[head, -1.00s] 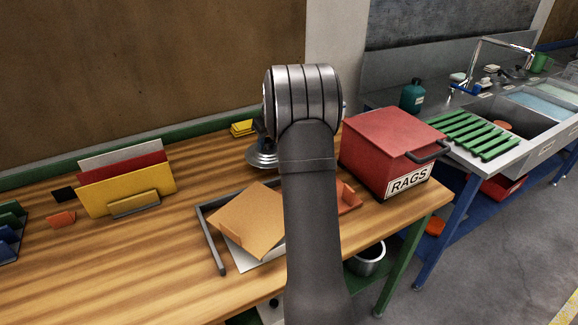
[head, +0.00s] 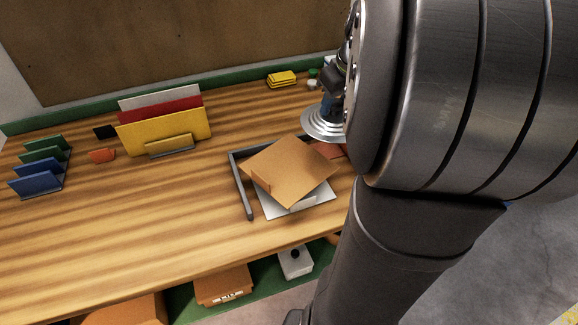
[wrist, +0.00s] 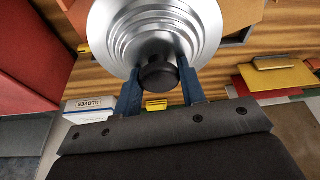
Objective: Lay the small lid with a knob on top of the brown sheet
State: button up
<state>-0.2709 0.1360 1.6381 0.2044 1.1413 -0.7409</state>
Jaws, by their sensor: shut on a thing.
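The small lid (wrist: 155,28) is a silver disc with stepped rings and a black knob (wrist: 158,75). My gripper (wrist: 160,82) is shut on the knob, its two blue fingers on either side. In the head view the lid (head: 322,125) is behind and to the right of the brown sheet, its right part hidden by my arm. The brown sheet (head: 292,168) lies askew over a pale sheet (head: 312,203) in a dark-edged tray (head: 240,188). The lid and the brown sheet appear apart.
A file rack (head: 165,128) with yellow, red and grey sheets stands left of the tray. A smaller rack (head: 40,170) is at far left. Yellow blocks (head: 282,78) lie at the back. A red surface (wrist: 35,45) is close at left in the wrist view. The tabletop's front left is clear.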

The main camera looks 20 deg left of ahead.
aim_at(332, 138)
jog(key=s+d, duration=0.1)
jog(key=s, duration=0.1)
jog(key=s+d, duration=0.1)
jog(key=s, duration=0.1)
jog(key=s+d, duration=0.1)
jog(key=s, duration=0.1)
jog(key=shift+s+r, duration=0.25)
jog(key=shift+r, duration=0.1)
jog(key=shift+s+d, duration=0.15)
jog(key=shift+s, duration=0.15)
jog(key=shift+s+f, duration=0.15)
jog(key=shift+f, duration=0.05)
jog(key=shift+s+a+f, duration=0.1)
jog(key=shift+a+f, duration=2.6)
jog(key=shift+a, duration=0.2)
jog(key=shift+s+a+f, duration=0.1)
jog(key=shift+a+f, duration=2.55)
jog(key=shift+a, duration=0.2)
jog(key=shift+f, duration=0.1)
jog(key=o, duration=1)
jog(key=shift+o, duration=0.2)
jog(key=v, duration=1.2)
